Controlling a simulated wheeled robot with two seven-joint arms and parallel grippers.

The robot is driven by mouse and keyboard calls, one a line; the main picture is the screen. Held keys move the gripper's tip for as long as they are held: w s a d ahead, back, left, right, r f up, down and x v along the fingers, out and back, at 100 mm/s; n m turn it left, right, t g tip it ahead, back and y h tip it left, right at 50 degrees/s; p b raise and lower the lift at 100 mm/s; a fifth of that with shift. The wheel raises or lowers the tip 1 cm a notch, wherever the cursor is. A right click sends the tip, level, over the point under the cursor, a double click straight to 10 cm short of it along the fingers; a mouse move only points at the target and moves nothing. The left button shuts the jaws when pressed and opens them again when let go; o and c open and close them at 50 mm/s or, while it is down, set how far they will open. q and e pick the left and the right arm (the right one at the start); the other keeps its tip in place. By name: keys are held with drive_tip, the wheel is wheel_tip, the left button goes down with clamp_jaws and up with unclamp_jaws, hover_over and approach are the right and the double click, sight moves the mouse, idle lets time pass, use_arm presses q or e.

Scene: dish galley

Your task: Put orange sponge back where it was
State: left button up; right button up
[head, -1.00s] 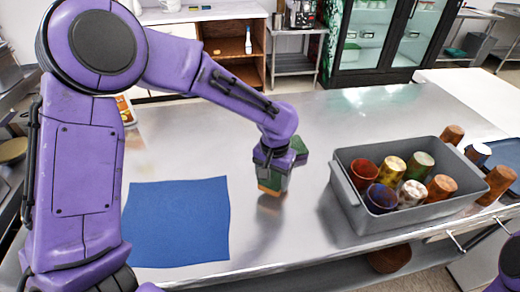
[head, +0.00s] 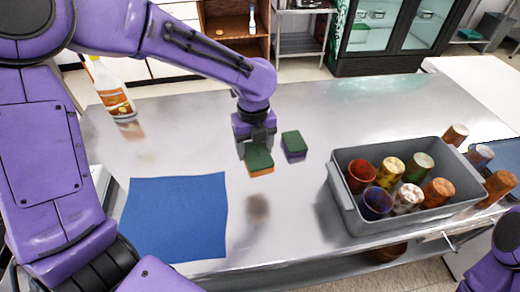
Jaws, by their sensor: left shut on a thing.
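The orange sponge (head: 259,162), orange below with a dark green top, hangs in my left gripper (head: 256,146). The jaws are shut on its far side. It looks raised above the steel counter, with a dark blurred reflection below it, apart from the blue mat (head: 176,217) at its left. A second sponge, purple with a green top (head: 294,145), sits on the counter just right of the gripper, apart from the held one. My right gripper is out of view; only part of that arm shows at the lower right.
A grey bin (head: 347,198) with several cups stands on the right of the counter (head: 290,225). More cups, such as a brown one (head: 497,188), stand beyond it. A spray bottle (head: 112,92) stands at the back left. The counter between mat and bin is clear.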

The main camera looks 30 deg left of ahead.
use_arm(q)
drive_tip(key=shift+s+r+m, duration=0.2)
drive_tip(key=shift+r+m, duration=0.2)
drive_tip(key=shift+m, duration=0.2)
drive_tip(key=shift+s+r, duration=0.15)
drive_tip(key=shift+s, duration=0.05)
drive_tip(key=shift+m, duration=0.3)
drive_tip(key=w+a+f+p, duration=0.1)
drive_tip(key=w+f, duration=0.2)
drive_tip(key=w, duration=0.1)
drive_tip(key=w+a+f+p, duration=0.2)
drive_tip(key=w+f, duration=0.1)
drive_tip(key=w, duration=0.1)
drive_tip(key=w+a+f+p, duration=0.1)
drive_tip(key=w+a+f, duration=0.1)
drive_tip(key=w+f, duration=0.1)
drive_tip(key=shift+w+a+f+p, duration=0.1)
drive_tip(key=shift+w+a+p, duration=0.05)
drive_tip(key=shift+w+p, duration=0.25)
drive_tip(key=f+p, duration=0.2)
drive_tip(key=f, duration=0.1)
drive_tip(key=shift+w+f, duration=0.25)
drive_tip(key=shift+w, duration=0.15)
drive_tip(key=shift+f, duration=0.2)
drive_tip(key=shift+s+f, duration=0.1)
drive_tip(key=shift+f, duration=0.05)
drive_tip(key=o, duration=1.1)
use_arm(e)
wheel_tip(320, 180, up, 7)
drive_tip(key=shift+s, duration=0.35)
